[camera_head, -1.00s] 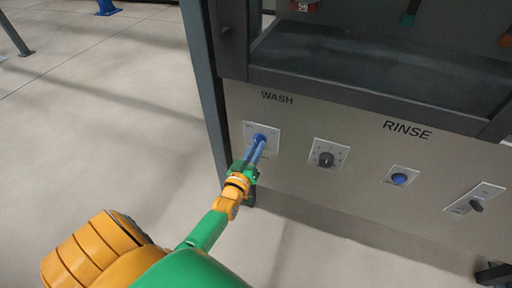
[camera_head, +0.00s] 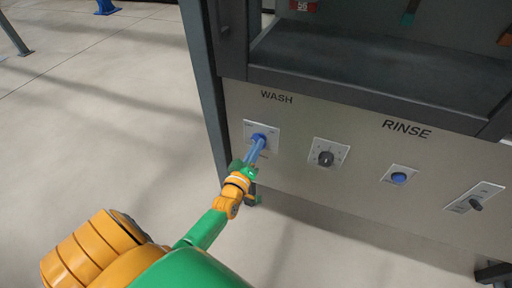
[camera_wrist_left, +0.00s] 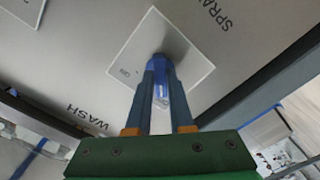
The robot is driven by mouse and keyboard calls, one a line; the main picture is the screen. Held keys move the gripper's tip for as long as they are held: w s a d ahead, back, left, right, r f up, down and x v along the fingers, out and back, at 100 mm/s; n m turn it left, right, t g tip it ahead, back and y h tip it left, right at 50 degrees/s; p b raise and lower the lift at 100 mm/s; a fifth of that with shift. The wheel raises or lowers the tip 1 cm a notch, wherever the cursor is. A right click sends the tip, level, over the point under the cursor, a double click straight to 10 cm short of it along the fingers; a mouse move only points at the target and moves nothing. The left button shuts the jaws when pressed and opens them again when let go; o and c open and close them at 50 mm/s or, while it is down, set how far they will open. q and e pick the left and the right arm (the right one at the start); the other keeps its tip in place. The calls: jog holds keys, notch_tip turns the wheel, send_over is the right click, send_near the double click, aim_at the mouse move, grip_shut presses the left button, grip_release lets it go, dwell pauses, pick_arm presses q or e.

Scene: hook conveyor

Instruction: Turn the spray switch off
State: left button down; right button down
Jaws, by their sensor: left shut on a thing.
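The spray switch is a blue knob (camera_head: 258,136) on a white square plate (camera_head: 271,130) under the word WASH on the grey panel. In the left wrist view the blue knob (camera_wrist_left: 161,84) sits between my fingers, on the white plate (camera_wrist_left: 190,52) near the letters SPRAY. My left gripper (camera_head: 258,142) reaches up to the knob from below, its blue fingers shut on it. It also shows in the left wrist view (camera_wrist_left: 161,70), with a finger on each side of the knob. The fingers partly hide the knob. My right gripper is not in view.
To the right on the panel are a black dial (camera_head: 326,158), a blue button (camera_head: 399,178) under RINSE, and a black-knobbed switch (camera_head: 476,204). A dark frame post (camera_head: 205,90) stands left of the panel. The floor at left is open.

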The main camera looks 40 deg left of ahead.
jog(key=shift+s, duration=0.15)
pick_arm(q)
jog(key=c, duration=0.8)
grip_release()
jog(key=p+v, duration=0.1)
jog(key=v, duration=0.6)
jog(key=shift+p, duration=0.3)
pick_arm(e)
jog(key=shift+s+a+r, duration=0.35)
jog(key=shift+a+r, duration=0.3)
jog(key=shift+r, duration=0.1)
